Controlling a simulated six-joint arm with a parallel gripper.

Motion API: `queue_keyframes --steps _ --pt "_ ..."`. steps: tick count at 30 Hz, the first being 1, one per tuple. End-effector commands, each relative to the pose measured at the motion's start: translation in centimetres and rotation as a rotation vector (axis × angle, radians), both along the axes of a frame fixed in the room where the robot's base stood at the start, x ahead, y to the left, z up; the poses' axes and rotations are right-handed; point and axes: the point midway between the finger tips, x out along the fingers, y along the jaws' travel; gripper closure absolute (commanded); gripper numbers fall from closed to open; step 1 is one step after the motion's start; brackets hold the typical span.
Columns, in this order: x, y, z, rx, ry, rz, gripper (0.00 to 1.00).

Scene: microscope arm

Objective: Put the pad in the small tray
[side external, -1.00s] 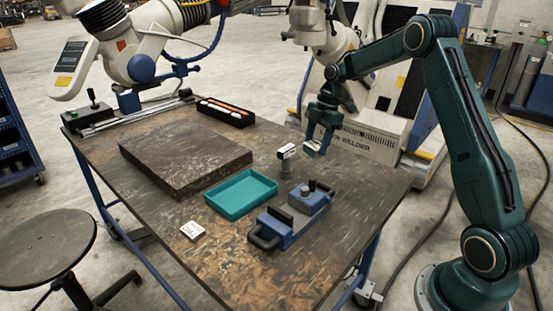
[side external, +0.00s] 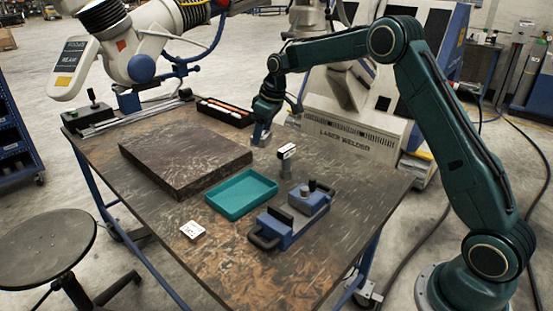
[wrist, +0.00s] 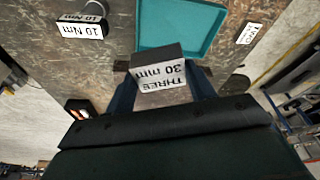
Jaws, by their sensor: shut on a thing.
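My gripper (side external: 262,140) is in the air over the back part of the table, beyond the teal tray. In the wrist view the gripper (wrist: 162,80) is shut on a dark pad (wrist: 158,50) with a white face marked "THREE 30 mm". In the side view I cannot make out the held pad clearly. The small teal tray (side external: 240,194) lies open and empty on the table, nearer the side camera than my gripper. The tray (wrist: 190,12) shows at the top of the wrist view, partly hidden by the pad.
A post with a "10 Nm" label (side external: 286,153) stands behind the tray; the label (wrist: 80,30) also shows in the wrist view. A blue vice-like fixture (side external: 290,218) sits right of the tray. A white-labelled piece (side external: 192,230), a dark slab (side external: 185,160) and a black box (side external: 226,114) surround it.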

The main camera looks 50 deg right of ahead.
Motion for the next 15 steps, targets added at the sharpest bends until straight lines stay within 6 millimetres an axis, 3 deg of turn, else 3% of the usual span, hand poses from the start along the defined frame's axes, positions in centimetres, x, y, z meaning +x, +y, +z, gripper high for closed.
queue_keyframes --steps 6,15 --pt "2.1 3.4 1.2 0.0 -0.005 -0.202 0.9" --pt "3.5 6.0 2.2 0.001 -0.004 -0.37 0.9"
